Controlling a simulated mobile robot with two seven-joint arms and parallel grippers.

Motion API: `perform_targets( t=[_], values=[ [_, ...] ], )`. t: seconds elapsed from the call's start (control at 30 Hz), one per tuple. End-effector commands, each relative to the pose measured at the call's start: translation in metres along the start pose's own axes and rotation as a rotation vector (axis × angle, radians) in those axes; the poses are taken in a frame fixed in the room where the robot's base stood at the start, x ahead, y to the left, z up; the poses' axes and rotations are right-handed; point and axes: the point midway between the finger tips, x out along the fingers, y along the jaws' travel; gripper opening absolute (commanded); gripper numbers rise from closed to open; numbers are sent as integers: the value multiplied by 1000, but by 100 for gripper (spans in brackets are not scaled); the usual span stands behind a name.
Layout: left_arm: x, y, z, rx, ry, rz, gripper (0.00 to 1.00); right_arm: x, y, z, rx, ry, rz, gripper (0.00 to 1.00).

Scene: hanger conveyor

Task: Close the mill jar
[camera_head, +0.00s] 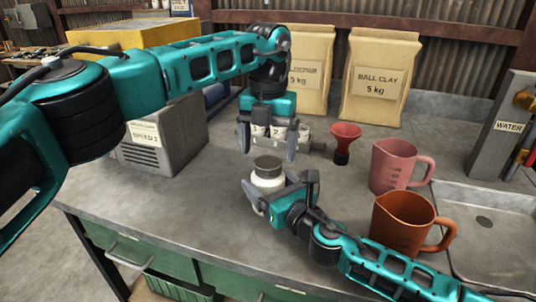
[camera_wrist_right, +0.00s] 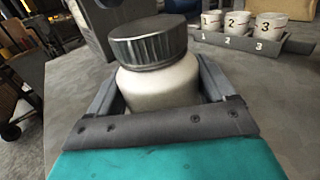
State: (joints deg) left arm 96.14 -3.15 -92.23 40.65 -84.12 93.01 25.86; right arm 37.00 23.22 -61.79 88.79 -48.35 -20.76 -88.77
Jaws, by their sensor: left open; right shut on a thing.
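The mill jar (camera_head: 267,181) is a squat white jar standing on the grey bench; it also shows large in the right wrist view (camera_wrist_right: 160,85). A dark grey ribbed lid (camera_head: 267,162) sits on its mouth, looking slightly tilted in the wrist view (camera_wrist_right: 148,42); I cannot tell how tight it is. My right gripper (camera_head: 280,194) is shut on the jar's body, one finger on each side. My left gripper (camera_head: 267,150) is open above and behind the jar, fingers pointing down, apart from the lid.
A rack (camera_wrist_right: 245,40) with white cups numbered 1, 2 and 3 stands behind the jar. A red funnel (camera_head: 345,138), a pink jug (camera_head: 392,165) and a brown jug (camera_head: 402,222) stand to the right. A grey machine (camera_head: 165,138) is at left. The bench front left is clear.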

Motion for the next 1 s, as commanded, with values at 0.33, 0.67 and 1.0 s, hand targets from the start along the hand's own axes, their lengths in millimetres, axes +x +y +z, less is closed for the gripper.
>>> perform_targets(
  t=[0.33, 0.67, 1.0],
  values=[
    [-73, -1, 0, -1, -2, -1, 90, 0, 0, -1, 0, 1, 0, 0],
    [-91, 0, 0, 1, 0, -1, 90, 0, 0, -1, 0, 1, 0, 0],
    [-90, 0, 0, 1, 0, -1, 90, 0, 0, 0, 0, 1, 0, 97]
  ],
)
